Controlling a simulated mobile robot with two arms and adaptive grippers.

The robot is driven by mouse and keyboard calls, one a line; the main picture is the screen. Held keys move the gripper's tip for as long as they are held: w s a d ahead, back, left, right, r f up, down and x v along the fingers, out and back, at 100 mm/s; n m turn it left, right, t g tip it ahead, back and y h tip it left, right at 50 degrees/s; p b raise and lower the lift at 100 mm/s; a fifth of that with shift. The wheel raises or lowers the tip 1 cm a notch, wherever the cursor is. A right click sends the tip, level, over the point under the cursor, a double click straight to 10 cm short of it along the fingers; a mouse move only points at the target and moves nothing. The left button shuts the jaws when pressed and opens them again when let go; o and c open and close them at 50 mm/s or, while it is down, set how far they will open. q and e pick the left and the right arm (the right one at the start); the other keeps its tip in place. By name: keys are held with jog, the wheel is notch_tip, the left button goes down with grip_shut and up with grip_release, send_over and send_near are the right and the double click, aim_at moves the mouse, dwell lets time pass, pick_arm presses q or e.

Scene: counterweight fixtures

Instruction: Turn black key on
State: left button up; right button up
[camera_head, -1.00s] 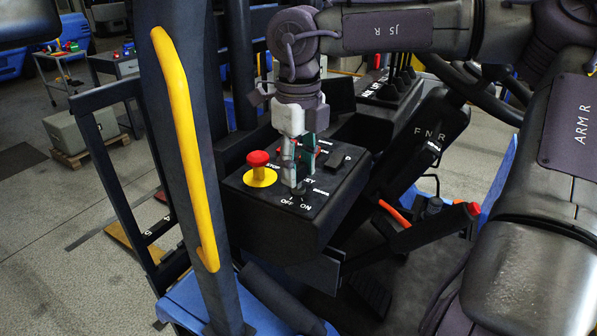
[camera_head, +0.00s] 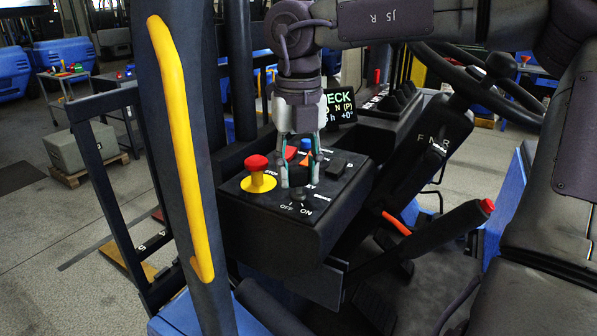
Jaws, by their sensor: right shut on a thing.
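The black key (camera_head: 298,195) stands in the black control box (camera_head: 272,237), just above the white OFF and ON marks. My right gripper (camera_head: 298,184) points down over the box, with its fingertips at the key. It is shut on the key, and the fingers partly hide it. The key's exact angle is too small to tell. My left gripper does not show.
A red stop button (camera_head: 257,163) on a yellow base stands close left of the gripper. A dark post with a yellow handle (camera_head: 180,140) rises at the left. A steering wheel (camera_head: 484,80), a screen (camera_head: 341,108) and a red-tipped lever (camera_head: 450,232) are to the right.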

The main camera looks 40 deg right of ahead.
aim_at(298, 168)
dwell(0.4)
jog(key=o, duration=1.2)
jog(key=shift+c, duration=0.2)
notch_tip(298, 168, up, 12)
jog(key=shift+f, duration=0.1)
